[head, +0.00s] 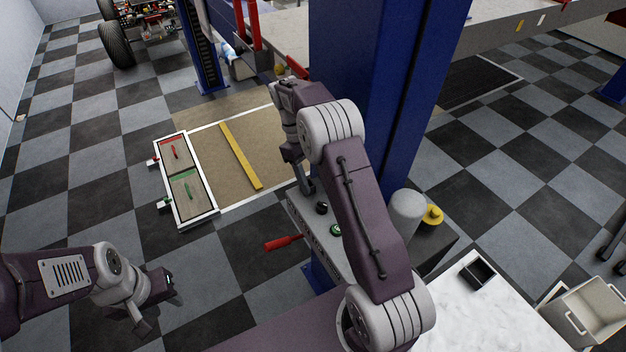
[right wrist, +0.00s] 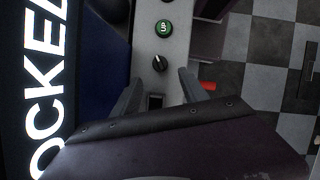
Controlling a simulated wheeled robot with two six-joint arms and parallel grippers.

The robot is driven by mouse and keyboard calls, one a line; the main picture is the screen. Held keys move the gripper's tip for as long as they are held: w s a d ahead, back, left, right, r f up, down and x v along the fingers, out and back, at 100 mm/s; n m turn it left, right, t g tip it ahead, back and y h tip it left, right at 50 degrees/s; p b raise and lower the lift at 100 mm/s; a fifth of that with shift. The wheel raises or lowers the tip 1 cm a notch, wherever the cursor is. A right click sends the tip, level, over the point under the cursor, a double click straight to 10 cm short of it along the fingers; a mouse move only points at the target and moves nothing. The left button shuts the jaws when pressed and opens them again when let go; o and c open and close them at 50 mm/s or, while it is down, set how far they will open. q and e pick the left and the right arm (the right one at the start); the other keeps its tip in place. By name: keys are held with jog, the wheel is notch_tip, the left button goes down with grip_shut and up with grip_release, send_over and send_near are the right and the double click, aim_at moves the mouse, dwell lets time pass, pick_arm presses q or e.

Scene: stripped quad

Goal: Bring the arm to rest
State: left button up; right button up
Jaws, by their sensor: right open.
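My right arm reaches up and over the middle of the head view. Its gripper (head: 306,187) points down at a grey control panel (head: 308,222). In the right wrist view the fingers (right wrist: 157,90) are apart with nothing gripped, and a black knob (right wrist: 160,63) shows just beyond them. Whether a finger touches the panel I cannot tell. My left gripper (head: 154,302) hangs at the lower left over the checkered floor, fingers apart and empty.
A blue lift post (head: 360,90) stands close behind my right arm. A red lever (head: 283,243) sticks out left of the panel. A grey cylinder (head: 406,212) and a white-topped surface (head: 470,310) stand right of my arm. Floor around my left gripper is clear.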

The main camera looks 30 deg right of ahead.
jog(key=shift+r, duration=0.2)
dwell(0.3)
jog(key=s+a+r+t+b, duration=0.2)
jog(key=s+a+r+b, duration=0.1)
jog(key=s+r+b, duration=0.15)
jog(key=s+a+f+m+t+y+b, duration=0.1)
jog(key=s+a+f+m+t, duration=0.2)
jog(key=s+f, duration=0.8)
jog(key=shift+s+a+f+m+t, duration=0.35)
jog(key=shift+s+a+m, duration=0.25)
jog(key=shift+m, duration=0.4)
